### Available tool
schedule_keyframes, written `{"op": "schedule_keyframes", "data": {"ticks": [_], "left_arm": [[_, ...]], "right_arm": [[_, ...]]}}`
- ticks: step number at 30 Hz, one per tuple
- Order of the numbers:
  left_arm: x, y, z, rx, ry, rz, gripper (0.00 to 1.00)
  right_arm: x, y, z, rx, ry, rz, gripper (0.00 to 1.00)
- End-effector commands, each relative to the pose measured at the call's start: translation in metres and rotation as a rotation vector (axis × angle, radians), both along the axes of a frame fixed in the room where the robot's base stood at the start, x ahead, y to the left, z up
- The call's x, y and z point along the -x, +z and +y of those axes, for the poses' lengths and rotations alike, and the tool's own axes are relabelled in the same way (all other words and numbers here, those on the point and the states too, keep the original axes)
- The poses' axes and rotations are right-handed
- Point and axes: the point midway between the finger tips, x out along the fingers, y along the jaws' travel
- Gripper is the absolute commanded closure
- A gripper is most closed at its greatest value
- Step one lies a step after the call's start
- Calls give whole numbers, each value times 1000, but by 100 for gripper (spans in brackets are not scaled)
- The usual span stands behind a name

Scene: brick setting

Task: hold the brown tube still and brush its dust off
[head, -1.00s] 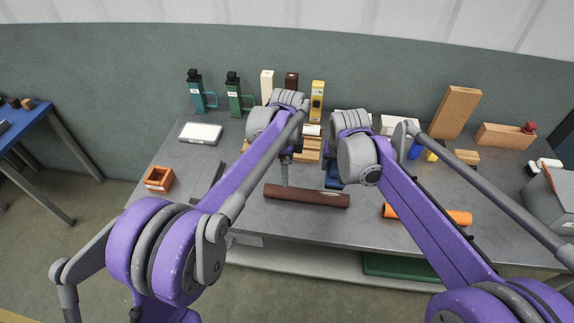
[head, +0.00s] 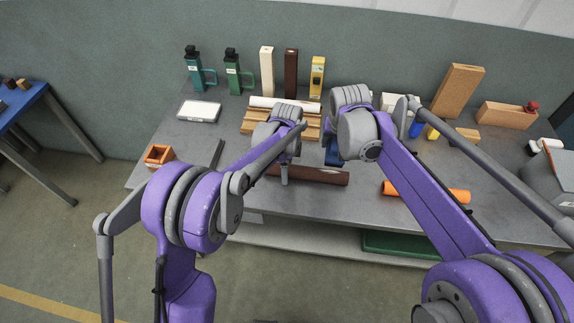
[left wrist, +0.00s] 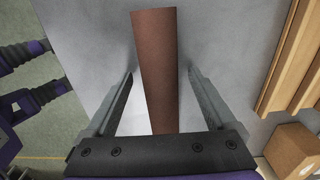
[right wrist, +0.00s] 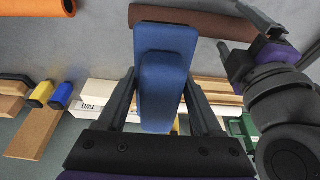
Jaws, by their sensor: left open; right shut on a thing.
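The brown tube (head: 325,177) lies on the grey table, its left end partly hidden by my left arm. In the left wrist view the tube (left wrist: 156,60) runs between the two fingers of my left gripper (left wrist: 162,75), which is open with a gap on each side. My right gripper (right wrist: 165,95) is shut on a blue brush (right wrist: 165,85), which shows partly in the head view (head: 333,157) behind the tube. In the right wrist view the brush's far end is close to the tube (right wrist: 190,20); I cannot tell whether they touch. I cannot make out dust on the tube.
An orange tube (head: 428,192) lies to the right of the brown one. A wooden rack (head: 262,128) with a white tube (head: 272,103) stands behind. Bottles and upright blocks line the back. An orange box (head: 159,155) is at the left. The front table middle is clear.

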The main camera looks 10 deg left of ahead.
Motion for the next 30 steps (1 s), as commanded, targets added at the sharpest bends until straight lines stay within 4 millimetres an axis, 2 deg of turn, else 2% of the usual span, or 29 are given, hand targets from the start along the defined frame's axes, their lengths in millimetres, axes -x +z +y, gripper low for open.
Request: {"op": "schedule_keyframes", "data": {"ticks": [2,15,17,30], "left_arm": [[0,0,0,0,0,0,12],[0,0,0,0,0,0,92],[0,0,0,0,0,0,100],[0,0,0,0,0,0,100]], "right_arm": [[0,0,0,0,0,0,93],[0,0,0,0,0,0,93],[0,0,0,0,0,0,93],[0,0,0,0,0,0,93]]}}
